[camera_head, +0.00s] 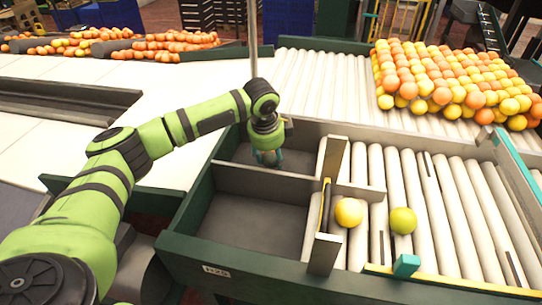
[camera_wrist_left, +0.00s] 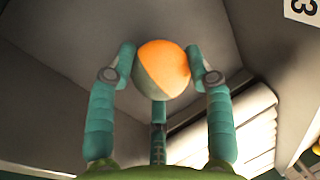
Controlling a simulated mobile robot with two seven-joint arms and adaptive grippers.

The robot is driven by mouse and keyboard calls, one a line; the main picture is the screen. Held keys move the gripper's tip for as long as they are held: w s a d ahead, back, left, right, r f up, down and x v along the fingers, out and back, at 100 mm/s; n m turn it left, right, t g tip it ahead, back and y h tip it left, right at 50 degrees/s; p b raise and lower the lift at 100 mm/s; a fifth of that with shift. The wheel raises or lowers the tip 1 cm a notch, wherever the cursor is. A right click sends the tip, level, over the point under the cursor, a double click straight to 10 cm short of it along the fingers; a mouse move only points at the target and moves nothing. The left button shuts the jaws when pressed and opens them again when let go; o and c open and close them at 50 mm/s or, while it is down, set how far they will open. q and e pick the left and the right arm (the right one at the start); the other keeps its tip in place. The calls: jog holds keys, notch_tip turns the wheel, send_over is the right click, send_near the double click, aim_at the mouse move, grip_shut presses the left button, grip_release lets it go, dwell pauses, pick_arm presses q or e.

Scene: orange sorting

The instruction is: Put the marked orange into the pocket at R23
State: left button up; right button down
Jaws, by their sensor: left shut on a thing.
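My left gripper (camera_head: 268,158) reaches down over the far pocket (camera_head: 240,153) of the grey sorting bin. It is shut on an orange (camera_wrist_left: 163,70), which sits between the teal fingers in the left wrist view (camera_wrist_left: 160,75). The fruit is bright orange on one side and grey-green on the other. Grey walls surround it there; I cannot tell whether it touches the floor. A near pocket (camera_head: 245,222) is empty, and a small label (camera_head: 216,271) is on the bin's front, too small to read surely. My right gripper is not in view.
A yellow-orange fruit (camera_head: 348,212) and a yellow-green fruit (camera_head: 403,220) lie on the rollers (camera_head: 450,215) right of the pockets. A low divider (camera_head: 262,185) separates the pockets. A large fruit pile (camera_head: 450,82) is at the back right. A label ending in 3 (camera_wrist_left: 302,8) shows in the left wrist view.

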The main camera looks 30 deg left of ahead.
pick_arm(q)
jog(key=shift+a+f, duration=0.1)
jog(key=shift+f, duration=0.85)
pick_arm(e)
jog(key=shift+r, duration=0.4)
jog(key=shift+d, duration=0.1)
pick_arm(q)
jog(key=shift+f, duration=0.1)
jog(key=o, duration=1.2)
jog(key=shift+c, duration=0.2)
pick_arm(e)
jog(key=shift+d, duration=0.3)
